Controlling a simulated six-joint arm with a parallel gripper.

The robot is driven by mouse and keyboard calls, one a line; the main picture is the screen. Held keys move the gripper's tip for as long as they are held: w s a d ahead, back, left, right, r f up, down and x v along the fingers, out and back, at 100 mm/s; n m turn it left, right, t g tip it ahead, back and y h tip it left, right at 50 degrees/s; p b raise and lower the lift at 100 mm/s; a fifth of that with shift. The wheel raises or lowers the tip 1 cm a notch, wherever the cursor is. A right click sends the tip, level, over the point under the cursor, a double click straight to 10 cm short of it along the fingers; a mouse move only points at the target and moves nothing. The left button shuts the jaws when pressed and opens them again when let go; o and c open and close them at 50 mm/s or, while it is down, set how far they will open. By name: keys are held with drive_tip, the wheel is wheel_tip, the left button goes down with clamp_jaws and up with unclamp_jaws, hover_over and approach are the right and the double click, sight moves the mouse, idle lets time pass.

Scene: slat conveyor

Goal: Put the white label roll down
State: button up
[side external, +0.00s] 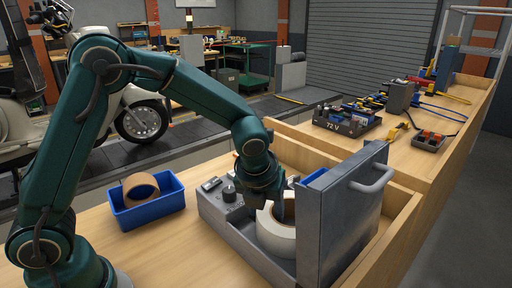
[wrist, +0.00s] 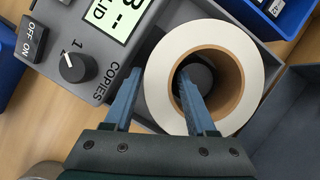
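The white label roll (side external: 276,233) with a brown core sits in the grey label printer (side external: 228,230), its lid (side external: 342,205) raised. In the wrist view the roll (wrist: 256,70) faces me end-on, and a dark round part shows inside its core. My gripper (side external: 270,205) is down at the roll. In the wrist view my gripper (wrist: 158,88) has one finger outside the roll's left side and the other inside the core. The fingers are apart, with a narrow gap showing beside the roll's outer edge. The roll's underside is hidden.
A blue bin (side external: 147,203) holding a brown tape roll (side external: 141,188) stands left of the printer. The printer's dial (wrist: 75,67) and display (wrist: 115,15) are close to the roll. A tool-covered wooden bench (side external: 410,150) lies beyond the lid.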

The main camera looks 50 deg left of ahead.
drive_tip(key=shift+r, duration=0.1)
drive_tip(key=v, duration=1.2)
drive_tip(key=s+a+n+t+h, duration=0.1)
drive_tip(key=s+n, duration=0.6)
drive_tip(key=n, duration=0.8)
drive_tip(key=s+a+f+n+h, duration=0.1)
drive_tip(key=s+n, duration=0.6)
drive_tip(key=n, duration=0.8)
drive_tip(key=shift+a+f+t, duration=0.35)
drive_tip(key=shift+a+t, duration=0.05)
drive_tip(key=shift+a, duration=0.4)
